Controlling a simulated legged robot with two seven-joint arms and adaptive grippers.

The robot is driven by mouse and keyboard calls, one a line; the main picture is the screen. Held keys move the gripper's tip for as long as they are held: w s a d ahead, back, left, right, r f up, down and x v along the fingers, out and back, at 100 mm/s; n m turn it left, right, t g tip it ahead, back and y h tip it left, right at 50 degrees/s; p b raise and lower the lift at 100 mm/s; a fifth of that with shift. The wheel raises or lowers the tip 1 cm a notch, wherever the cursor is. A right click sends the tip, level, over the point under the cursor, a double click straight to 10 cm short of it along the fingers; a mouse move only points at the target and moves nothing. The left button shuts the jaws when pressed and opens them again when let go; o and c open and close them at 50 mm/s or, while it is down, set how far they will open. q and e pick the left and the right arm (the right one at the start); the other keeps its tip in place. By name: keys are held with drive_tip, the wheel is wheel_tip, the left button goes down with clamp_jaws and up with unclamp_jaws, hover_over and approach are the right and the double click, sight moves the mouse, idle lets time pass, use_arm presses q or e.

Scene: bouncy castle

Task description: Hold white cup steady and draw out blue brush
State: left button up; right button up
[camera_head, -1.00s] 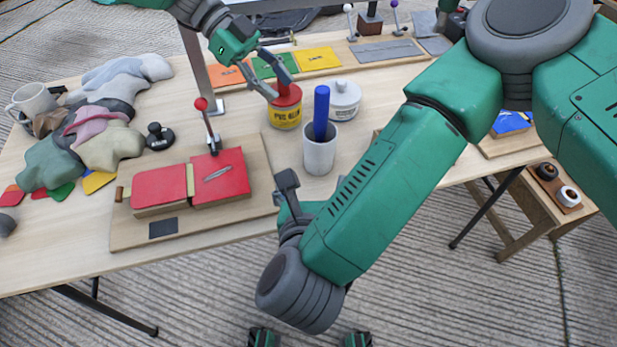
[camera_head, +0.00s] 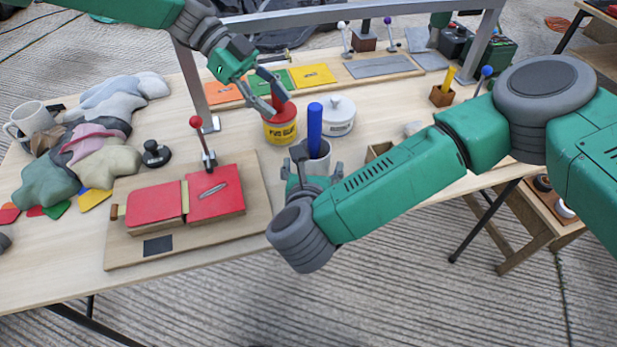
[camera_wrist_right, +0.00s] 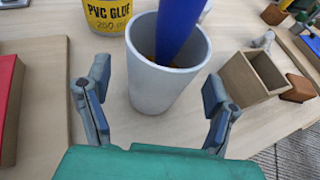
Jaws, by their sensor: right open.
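The white cup (camera_head: 321,163) stands upright on the table, its lower part hidden behind my right gripper in the head view. It also shows in the wrist view (camera_wrist_right: 160,88). The blue brush (camera_head: 314,128) stands in it, its thick blue handle rising above the rim (camera_wrist_right: 178,32). My right gripper (camera_head: 316,167) is open and empty at the cup's near side. In the wrist view its fingers (camera_wrist_right: 156,82) are spread to either side of the cup, with gaps. My left gripper (camera_head: 268,92) looks open, above the red-topped PVC glue can (camera_head: 281,128).
A white lidded pot (camera_head: 339,117) stands behind the cup. An open wooden box (camera_wrist_right: 248,78) stands right of the cup. The glue can is close behind the cup.

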drive_tip(key=shift+x, duration=0.95)
drive_tip(key=shift+w+f, duration=0.15)
drive_tip(key=shift+w, duration=0.15)
drive_tip(key=shift+a, duration=0.1)
drive_tip(key=c, duration=1.4)
